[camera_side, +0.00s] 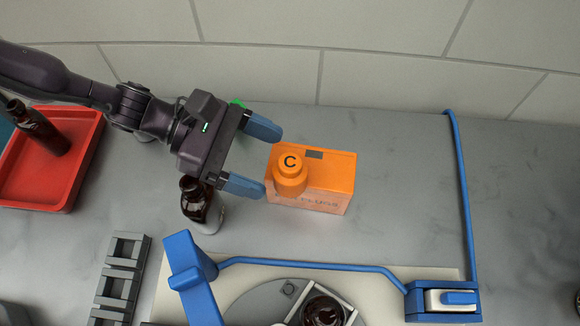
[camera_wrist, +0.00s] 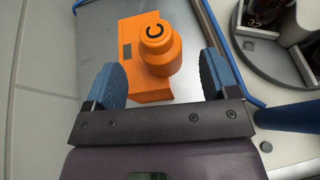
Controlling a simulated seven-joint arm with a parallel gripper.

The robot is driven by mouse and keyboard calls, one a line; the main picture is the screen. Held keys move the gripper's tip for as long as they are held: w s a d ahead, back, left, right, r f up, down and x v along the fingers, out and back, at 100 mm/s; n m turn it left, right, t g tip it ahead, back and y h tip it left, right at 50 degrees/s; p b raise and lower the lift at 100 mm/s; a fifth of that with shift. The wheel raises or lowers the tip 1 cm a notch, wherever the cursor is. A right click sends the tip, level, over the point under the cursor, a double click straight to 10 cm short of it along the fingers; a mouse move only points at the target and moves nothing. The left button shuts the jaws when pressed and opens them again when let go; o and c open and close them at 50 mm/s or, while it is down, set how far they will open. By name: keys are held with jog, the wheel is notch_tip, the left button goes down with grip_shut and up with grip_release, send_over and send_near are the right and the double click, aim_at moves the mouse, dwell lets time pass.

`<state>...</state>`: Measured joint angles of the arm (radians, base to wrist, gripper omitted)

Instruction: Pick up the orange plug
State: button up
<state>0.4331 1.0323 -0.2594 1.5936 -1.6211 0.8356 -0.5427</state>
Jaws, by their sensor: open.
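The orange plug (camera_side: 290,172) is a round orange piece with a narrower top marked with a black C. It stands upright on the left part of an orange box (camera_side: 334,178). My gripper (camera_side: 254,158) is open and empty, with blue fingers pointing at the plug from the left. The plug lies just beyond the fingertips, roughly between their lines. In the wrist view the plug (camera_wrist: 160,50) and the box (camera_wrist: 140,65) show ahead of the open fingers of my gripper (camera_wrist: 160,72), with the plug nearer the right finger.
A dark amber bottle (camera_side: 195,200) stands just below my gripper. A red tray (camera_side: 40,185) with a bottle (camera_side: 38,125) is at the left. A grey rack (camera_side: 122,275) and a blue-fitted station with a round grey plate (camera_side: 258,305) are in front. The counter right of the box is clear.

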aim_at(275, 166)
jog(key=x, duration=0.5)
jog(key=shift+f, duration=0.1)
jog(key=c, duration=1.1)
